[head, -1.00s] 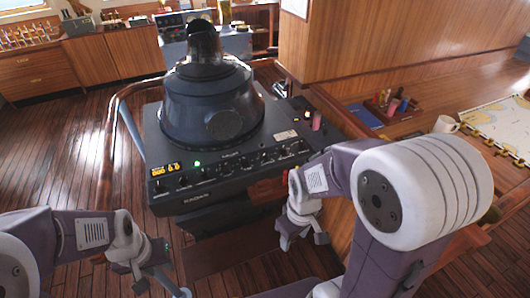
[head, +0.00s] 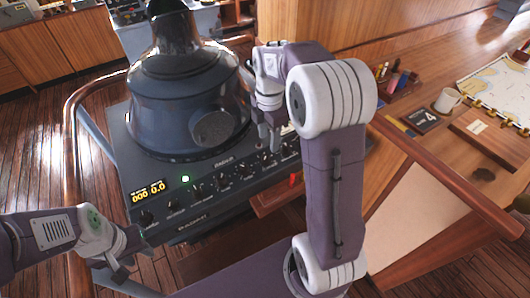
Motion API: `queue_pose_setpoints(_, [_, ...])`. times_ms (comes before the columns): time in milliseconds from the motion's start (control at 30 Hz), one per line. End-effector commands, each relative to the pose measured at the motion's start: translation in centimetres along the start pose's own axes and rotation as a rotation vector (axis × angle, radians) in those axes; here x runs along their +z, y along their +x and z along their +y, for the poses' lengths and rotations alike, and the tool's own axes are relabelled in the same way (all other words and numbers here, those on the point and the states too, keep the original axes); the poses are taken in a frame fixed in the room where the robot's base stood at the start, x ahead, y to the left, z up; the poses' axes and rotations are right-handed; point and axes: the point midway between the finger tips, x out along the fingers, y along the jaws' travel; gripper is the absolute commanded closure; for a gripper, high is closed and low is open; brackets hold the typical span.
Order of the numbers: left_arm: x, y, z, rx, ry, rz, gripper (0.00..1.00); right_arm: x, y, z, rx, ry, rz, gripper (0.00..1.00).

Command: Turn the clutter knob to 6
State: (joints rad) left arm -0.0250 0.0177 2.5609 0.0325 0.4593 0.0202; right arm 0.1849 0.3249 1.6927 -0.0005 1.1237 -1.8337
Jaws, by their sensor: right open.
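The radar console (head: 190,215) has a sloped front panel with a row of small black knobs (head: 222,182). Their labels are too small to read, so I cannot tell which is the clutter knob or its setting. My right gripper (head: 269,143) is open and points down over the right part of the knob row. Its fingertips are close to the knobs there and partly hide them; I cannot tell whether they touch. My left gripper (head: 136,258) is open and empty, low at the left, just in front of the console's left front corner.
The dark radar hood (head: 188,95) rises behind the knobs. A wooden rail (head: 72,150) runs along the left.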

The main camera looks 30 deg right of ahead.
Motion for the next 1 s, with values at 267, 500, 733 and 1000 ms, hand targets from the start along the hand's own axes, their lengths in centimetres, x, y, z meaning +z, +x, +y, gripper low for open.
queue_pose_setpoints(267, [0.0, 0.0, 0.0, 0.0, 0.0, 0.0, 0.64, -0.1, 5.8, -0.1, -0.005, 0.0, 0.002, 0.52])
queue_pose_setpoints(500, [0.0, 0.0, 0.0, 0.0, 0.0, 0.0, 0.64, -0.1, 8.2, -0.1, -0.001, 0.0, 0.001, 0.52])
queue_pose_setpoints(733, [0.0, 0.0, 0.0, 0.0, 0.0, 0.0, 0.64, -0.1, 8.4, 0.0, 0.0, 0.0, 0.0, 0.52])
queue_pose_setpoints(1000, [0.0, 0.0, 0.0, 0.0, 0.0, 0.0, 0.64, -0.1, 8.3, 0.0, 0.001, 0.0, 0.0, 1.0])
